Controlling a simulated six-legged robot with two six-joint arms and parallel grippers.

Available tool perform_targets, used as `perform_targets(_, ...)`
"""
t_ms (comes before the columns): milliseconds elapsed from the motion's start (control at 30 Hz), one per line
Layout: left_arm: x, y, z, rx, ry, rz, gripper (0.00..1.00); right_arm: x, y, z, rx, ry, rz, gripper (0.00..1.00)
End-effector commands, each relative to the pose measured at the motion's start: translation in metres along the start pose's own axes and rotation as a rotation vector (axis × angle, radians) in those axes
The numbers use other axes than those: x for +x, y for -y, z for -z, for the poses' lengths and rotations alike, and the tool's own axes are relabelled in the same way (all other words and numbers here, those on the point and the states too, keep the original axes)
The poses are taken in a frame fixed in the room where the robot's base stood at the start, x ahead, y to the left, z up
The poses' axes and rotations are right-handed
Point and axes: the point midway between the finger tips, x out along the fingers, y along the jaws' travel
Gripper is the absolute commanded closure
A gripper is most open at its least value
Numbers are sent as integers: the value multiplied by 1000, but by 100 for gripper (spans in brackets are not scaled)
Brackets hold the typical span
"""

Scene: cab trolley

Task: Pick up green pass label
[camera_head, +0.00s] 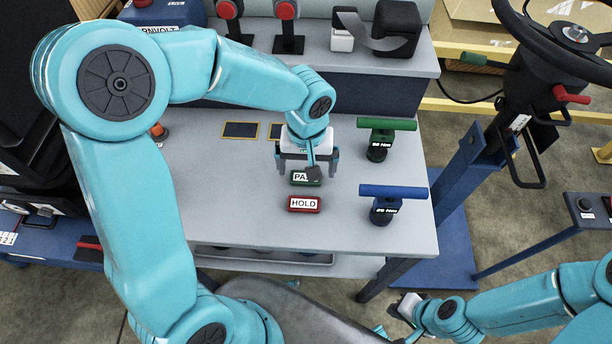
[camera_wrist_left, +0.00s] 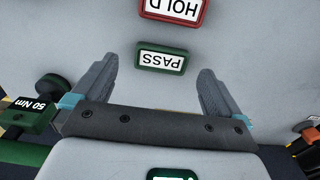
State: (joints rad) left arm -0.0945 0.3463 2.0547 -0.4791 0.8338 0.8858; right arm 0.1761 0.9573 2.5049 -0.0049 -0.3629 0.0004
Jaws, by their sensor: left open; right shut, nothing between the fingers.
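The green PASS label (camera_head: 299,178) lies on the grey table top, partly hidden behind my left gripper in the head view. My left gripper (camera_head: 308,172) is open and points down over it. In the left wrist view the PASS label (camera_wrist_left: 162,58) shows between the two spread fingertips, with a gap on each side and nothing gripped. My right gripper (camera_head: 393,322) is shut and empty, low at the bottom of the head view, off the front of the table.
A red HOLD label (camera_head: 304,204) lies just in front of the PASS label. A green-handled torque tool (camera_head: 386,126) and a blue-handled one (camera_head: 393,192) stand to the right. Dark rectangles (camera_head: 241,130) lie behind. The table front-left is clear.

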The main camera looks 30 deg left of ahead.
Motion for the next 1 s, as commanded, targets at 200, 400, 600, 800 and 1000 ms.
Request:
perform_targets(200, 28, 2, 1, -1, 2, 1, 0, 2, 0, 0, 0, 0, 0, 100)
perform_targets(400, 30, 2, 1, -1, 0, 0, 0, 2, 0, 0, 0, 0, 0, 100)
perform_targets(600, 30, 2, 1, 0, 1, 0, 52, 2, 0, 0, 0, 0, 0, 100)
perform_targets(800, 30, 2, 1, 0, 0, 0, 55, 2, 0, 0, 0, 0, 0, 100)
perform_targets(1000, 24, 2, 1, -1, -1, 0, 55, 1, 0, 0, 0, 0, 0, 100)
